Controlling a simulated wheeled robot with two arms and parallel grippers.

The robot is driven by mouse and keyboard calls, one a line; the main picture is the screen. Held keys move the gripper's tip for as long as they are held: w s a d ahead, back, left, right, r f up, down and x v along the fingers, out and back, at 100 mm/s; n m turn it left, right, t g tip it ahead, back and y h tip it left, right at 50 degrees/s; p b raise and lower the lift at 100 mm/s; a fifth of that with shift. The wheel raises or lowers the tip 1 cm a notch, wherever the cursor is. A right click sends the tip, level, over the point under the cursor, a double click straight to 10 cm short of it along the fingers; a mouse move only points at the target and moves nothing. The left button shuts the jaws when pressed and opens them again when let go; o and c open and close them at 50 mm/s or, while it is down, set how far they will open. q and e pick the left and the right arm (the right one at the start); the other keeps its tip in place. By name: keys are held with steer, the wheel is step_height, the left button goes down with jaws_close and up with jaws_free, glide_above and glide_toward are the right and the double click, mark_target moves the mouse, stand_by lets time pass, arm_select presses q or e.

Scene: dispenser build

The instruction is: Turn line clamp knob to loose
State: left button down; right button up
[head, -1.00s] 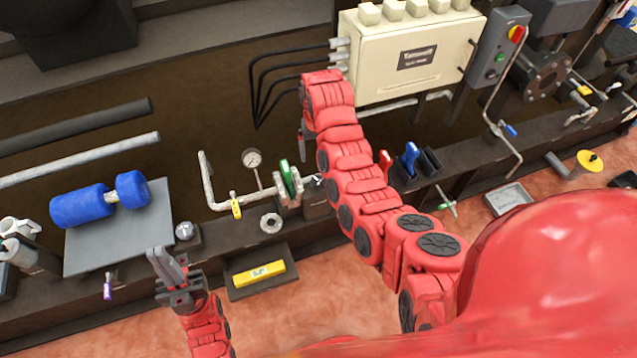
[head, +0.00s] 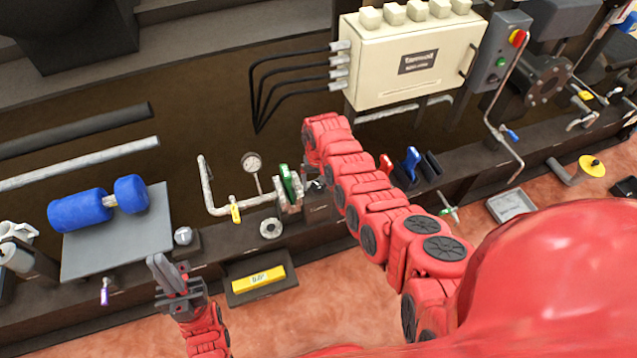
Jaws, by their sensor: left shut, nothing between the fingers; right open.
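A pipe fitting with a green handle (head: 287,181) sits on the line at the middle, with a small dark knob-like part (head: 317,186) at its right side. I cannot tell for sure which part is the line clamp knob, and no loose or tight marking is readable. My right gripper (head: 312,171) is beside this fitting, just above the dark part. It is open but mostly hidden by my own arm, so I cannot tell whether it touches anything. My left gripper (head: 161,263) is shut and empty in front of the grey plate at the left.
A pressure gauge (head: 252,163) and a yellow-handled valve (head: 236,212) stand left of the fitting. A blue roller (head: 80,208) lies on the grey plate (head: 110,250). A yellow block (head: 258,279) lies in a dark tray. Red and blue handles (head: 411,163) stand to the right.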

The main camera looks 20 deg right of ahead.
steer(key=c, duration=1.4)
